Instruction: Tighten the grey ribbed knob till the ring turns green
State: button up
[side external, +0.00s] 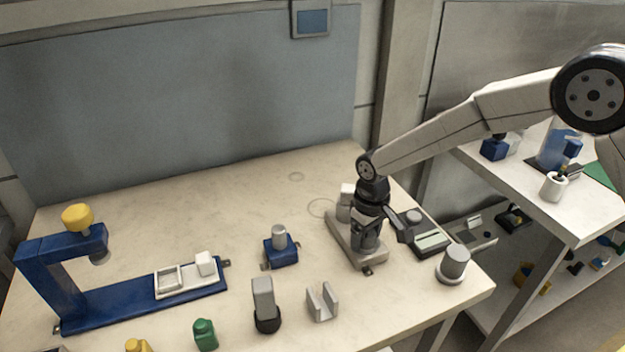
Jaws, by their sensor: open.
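My gripper (374,224) points down over a grey fixture (343,242) right of the table's middle. Its black jaws are open. A dark grey cylindrical part (366,239) shows low at the jaws and may be the ribbed knob; ribs are too small to make out, and I cannot tell whether the jaws touch it. A pale block on a grey post (345,202) stands at the fixture's far end, just left of the gripper. I cannot make out a ring or its colour; the gripper covers much of this spot.
A blue block with a grey cylinder (281,250), a U-shaped holder (322,302) and a blue press (65,275) stand left. The table's back left is clear.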

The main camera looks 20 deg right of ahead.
grip_shut()
jog(key=m, duration=0.3)
jog(key=shift+m, duration=0.4)
jog(key=m, duration=0.4)
dwell(0.6)
